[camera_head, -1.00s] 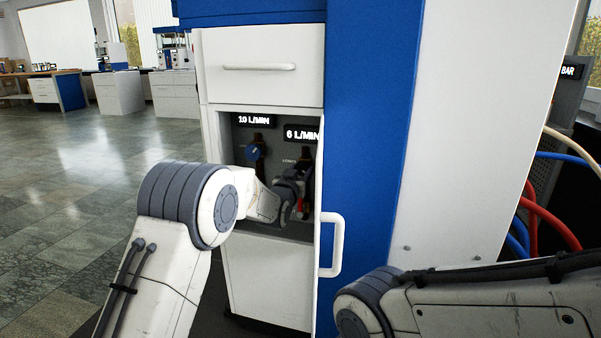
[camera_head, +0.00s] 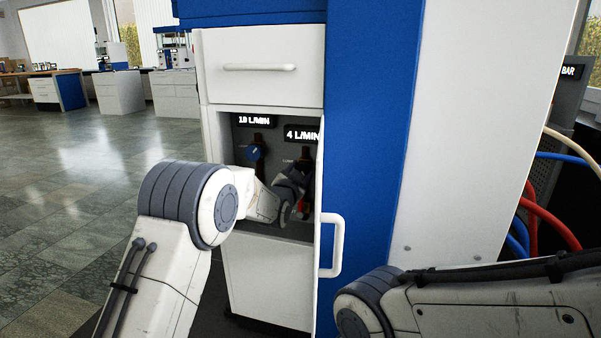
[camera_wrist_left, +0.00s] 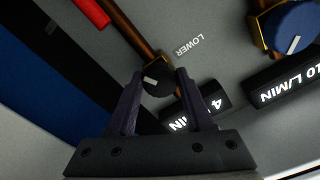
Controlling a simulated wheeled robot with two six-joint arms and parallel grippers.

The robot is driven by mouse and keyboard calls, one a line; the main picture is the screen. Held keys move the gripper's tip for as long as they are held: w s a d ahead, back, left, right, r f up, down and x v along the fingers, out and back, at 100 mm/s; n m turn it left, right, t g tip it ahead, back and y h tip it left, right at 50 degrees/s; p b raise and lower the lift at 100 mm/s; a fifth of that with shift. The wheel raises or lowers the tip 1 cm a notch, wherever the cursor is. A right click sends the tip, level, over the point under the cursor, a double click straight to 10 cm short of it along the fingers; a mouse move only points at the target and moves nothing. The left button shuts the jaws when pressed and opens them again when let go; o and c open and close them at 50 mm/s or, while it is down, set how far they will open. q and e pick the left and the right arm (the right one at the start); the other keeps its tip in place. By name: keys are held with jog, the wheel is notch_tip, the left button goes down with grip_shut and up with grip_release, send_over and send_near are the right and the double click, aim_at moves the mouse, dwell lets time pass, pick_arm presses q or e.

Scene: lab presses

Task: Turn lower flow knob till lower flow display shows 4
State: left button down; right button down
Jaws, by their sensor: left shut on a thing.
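The lower flow knob (camera_wrist_left: 157,78) is dark with a pale pointer line, beside the LOWER label in the left wrist view. My left gripper (camera_wrist_left: 155,84) is shut on it, one finger on each side. In the head view, my left gripper (camera_head: 297,178) reaches into the cabinet recess, and the knob is hidden behind it. The lower flow display (camera_head: 302,134) reads 4 L/MIN; it also shows upside down in the left wrist view (camera_wrist_left: 205,105). My right gripper is out of view.
A blue knob (camera_head: 254,152) sits below another display (camera_head: 254,120) reading 10 L/MIN. The recess (camera_head: 225,135) is tight around my left arm. A cabinet handle (camera_head: 335,245) is close on its right. Hoses hang at the far right.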

pick_arm(q)
jog(key=shift+m, duration=0.7)
jog(key=shift+d, duration=0.1)
jog(key=shift+c, duration=1.4)
grip_release()
jog(key=shift+s, duration=0.1)
jog(key=p+v, duration=0.2)
jog(key=v, duration=0.8)
jog(key=shift+s, duration=0.15)
